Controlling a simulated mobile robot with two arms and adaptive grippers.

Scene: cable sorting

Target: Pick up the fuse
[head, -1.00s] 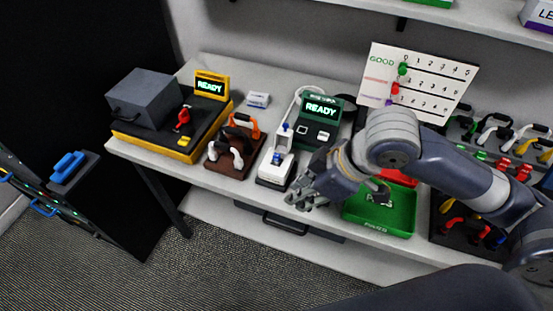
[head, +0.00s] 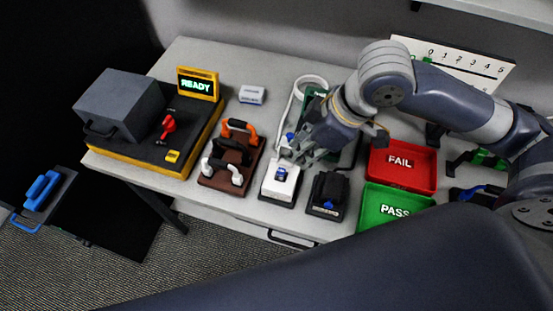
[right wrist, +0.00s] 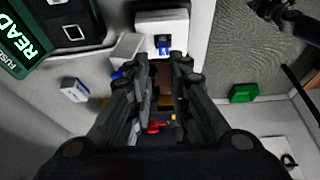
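No part is labelled plainly as the fuse. A small blue piece (head: 281,173) sits in a white block on a black base (head: 277,190); I cannot tell if it is the fuse. It also shows in the right wrist view (right wrist: 163,42), beyond the fingertips. My right gripper (head: 292,155) hovers just behind and above this block. Its two fingers (right wrist: 160,75) are apart with nothing seen between them. A white upright part with a blue piece (right wrist: 120,70) lies near the left finger. The green tester with READY (right wrist: 30,40) is partly hidden by my arm in the head view. My left gripper is not in view.
A brown cable rack (head: 215,182) and the yellow-edged machine (head: 152,155) stand to the left. A black device (head: 327,192), red FAIL tray (head: 402,185) and green PASS tray (head: 365,222) lie right. A small white box (head: 252,95) lies behind.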

